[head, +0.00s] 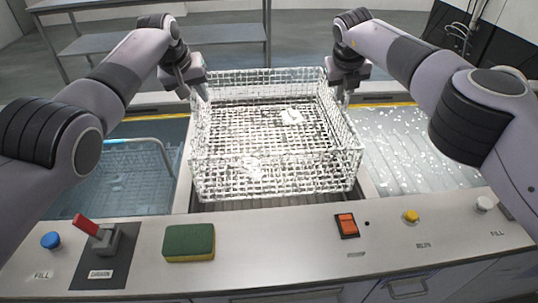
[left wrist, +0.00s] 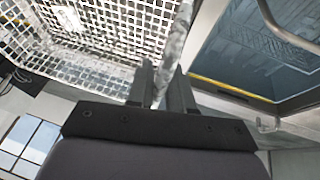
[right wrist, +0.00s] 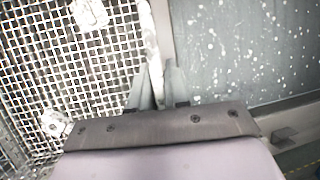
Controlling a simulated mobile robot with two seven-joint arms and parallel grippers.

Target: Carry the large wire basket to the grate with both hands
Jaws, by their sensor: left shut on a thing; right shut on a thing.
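The large wire basket (head: 275,172) is in the middle of the head view, between the two tanks, roughly level. A few small white pieces (head: 291,116) lie inside it. My left gripper (head: 203,97) is shut on the basket's left side near the far corner; the left wrist view shows the rim (left wrist: 176,45) between its fingers (left wrist: 160,88). My right gripper (head: 345,95) is shut on the right side near the far corner; the right wrist view shows the rim (right wrist: 151,45) at its fingers (right wrist: 157,88). I cannot identify the grate, and the surface under the basket is mostly hidden.
A blue-water tank (head: 120,185) with a submerged basket is at left, and a tank with white specks or bubbles (head: 415,150) at right. The front panel carries a green-yellow sponge (head: 189,243), red lever (head: 87,225), orange switch (head: 347,225) and coloured knobs. A metal shelf (head: 150,35) stands behind.

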